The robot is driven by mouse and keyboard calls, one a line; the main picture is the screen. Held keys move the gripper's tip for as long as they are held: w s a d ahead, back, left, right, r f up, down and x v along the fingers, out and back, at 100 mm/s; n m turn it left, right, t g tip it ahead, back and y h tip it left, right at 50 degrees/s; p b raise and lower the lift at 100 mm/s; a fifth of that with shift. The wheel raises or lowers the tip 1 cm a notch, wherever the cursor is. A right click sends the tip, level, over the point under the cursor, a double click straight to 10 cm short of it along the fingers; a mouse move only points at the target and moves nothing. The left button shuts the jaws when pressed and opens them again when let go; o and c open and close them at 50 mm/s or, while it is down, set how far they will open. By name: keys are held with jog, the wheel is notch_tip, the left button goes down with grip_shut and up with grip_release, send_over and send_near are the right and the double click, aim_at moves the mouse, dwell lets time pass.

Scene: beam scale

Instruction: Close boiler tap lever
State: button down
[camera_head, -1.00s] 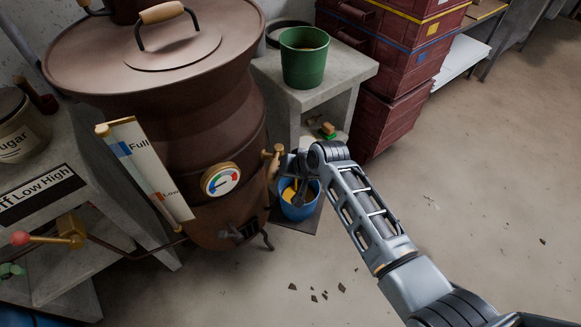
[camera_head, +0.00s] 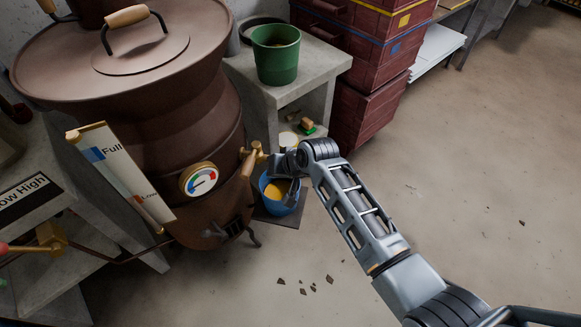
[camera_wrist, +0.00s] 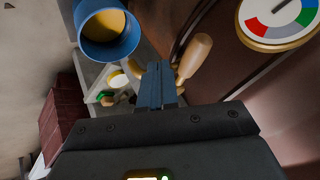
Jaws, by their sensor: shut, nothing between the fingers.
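The brown boiler (camera_head: 170,130) stands at the left, with a brass tap (camera_head: 256,151) on its right side. The tap's wooden lever (camera_head: 248,165) slants downward in the head view. In the wrist view, the lever (camera_wrist: 196,55) shows just right of the fingers. My gripper (camera_wrist: 158,68) is shut and empty, its fingers close beside the lever. I cannot tell whether they touch it. In the head view, my gripper (camera_head: 276,164) is right of the tap, above the blue bucket, and partly hidden by my arm.
The blue bucket (camera_head: 267,198), holding yellow liquid, stands on a dark mat below the tap. A round gauge (camera_head: 199,180) is on the boiler front. A concrete stand (camera_head: 318,75) carries a green bucket (camera_head: 275,55). Red drawers (camera_head: 368,100) stand behind.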

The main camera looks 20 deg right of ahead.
jog(key=a+v, duration=0.1)
jog(key=v, duration=0.7)
jog(key=shift+s, duration=0.3)
jog(key=shift+d, duration=0.1)
jog(key=s+d+f+t+h, duration=0.15)
jog(key=s+t, duration=0.25)
jog(key=s, duration=1.9)
jog(key=s+d+r+n+t+h, duration=0.1)
jog(key=s+r+t, duration=0.1)
jog(key=s+r, duration=0.7)
jog(key=s+d+r+n+t+h, duration=0.1)
jog(key=s+d+r+n+t, duration=0.1)
jog(key=s+r, duration=0.7)
jog(key=shift+s+r, duration=0.25)
jog(key=shift+r, duration=0.6)
